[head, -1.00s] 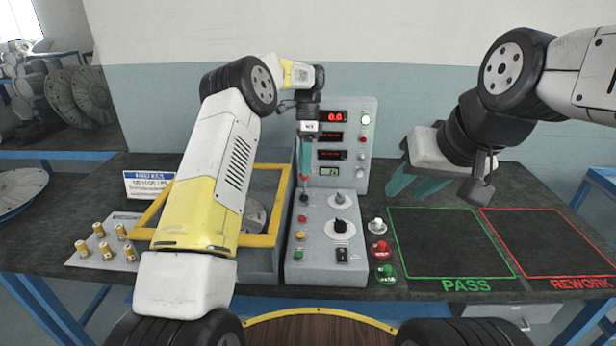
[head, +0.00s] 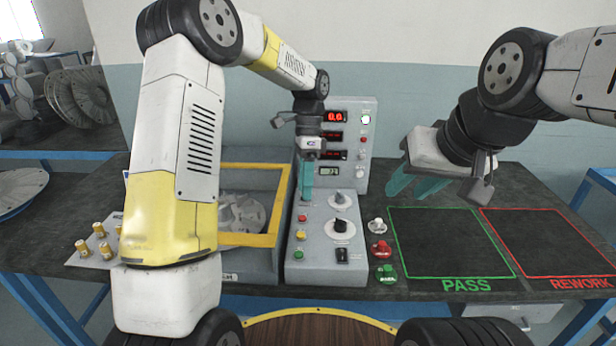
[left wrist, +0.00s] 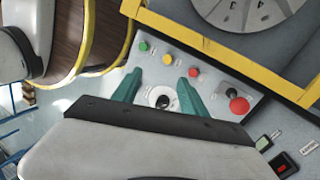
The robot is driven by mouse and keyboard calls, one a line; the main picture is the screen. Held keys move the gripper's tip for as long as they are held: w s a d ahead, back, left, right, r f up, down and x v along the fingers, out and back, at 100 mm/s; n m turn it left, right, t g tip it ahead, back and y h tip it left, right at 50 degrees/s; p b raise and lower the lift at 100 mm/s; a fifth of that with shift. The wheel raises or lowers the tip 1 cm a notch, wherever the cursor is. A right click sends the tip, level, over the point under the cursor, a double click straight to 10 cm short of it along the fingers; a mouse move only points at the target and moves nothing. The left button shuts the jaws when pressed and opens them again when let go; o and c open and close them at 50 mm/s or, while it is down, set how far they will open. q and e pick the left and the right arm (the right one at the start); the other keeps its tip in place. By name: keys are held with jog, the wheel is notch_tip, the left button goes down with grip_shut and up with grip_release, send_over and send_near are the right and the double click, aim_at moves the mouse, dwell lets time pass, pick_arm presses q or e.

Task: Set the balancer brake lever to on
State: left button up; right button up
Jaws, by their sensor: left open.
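The balancer brake lever appears to be the red-ball lever (left wrist: 238,104) on the grey control panel (head: 318,262). In the left wrist view it stands right of the row of buttons, outside my left gripper's fingers. In the head view my left gripper hides it. My left gripper (head: 306,198) is open and points down over the panel's upper left. In the left wrist view its teal fingers (left wrist: 163,77) are apart, with a black knob (left wrist: 162,101) showing between them. My right gripper (head: 408,192) hangs open and empty, right of the panel.
Red, yellow and green buttons (head: 301,235) line the panel's left side; two dials (head: 341,226) and a black switch (head: 342,255) are beside them. A yellow-framed enclosure (head: 247,239) adjoins on the left. The PASS area (head: 440,240) is empty.

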pick_arm(q)
jog(key=c, duration=0.4)
jog(key=shift+w+a+r+t, duration=0.2)
jog(key=shift+a+r+t, duration=0.05)
jog(key=shift+t, duration=0.15)
jog(key=c, duration=0.3)
jog(key=a+r+m+t, duration=0.1)
jog(key=t, duration=0.1)
jog(key=w+r+m+t, duration=0.1)
jog(key=a+r+m+t+h, duration=0.1)
jog(key=r+t, duration=0.1)
jog(key=shift+w+a+r+t, duration=0.1)
jog(key=shift+w+a+t, duration=0.2)
jog(key=shift+w, duration=0.05)
grip_shut()
jog(key=w+d+f+m+t, duration=0.1)
jog(key=w+f, duration=0.6)
jog(key=f, duration=0.1)
jog(key=shift+w+f, duration=0.3)
jog(key=shift+f, duration=0.05)
jog(key=shift+w+d, duration=0.1)
jog(key=shift+w, duration=0.05)
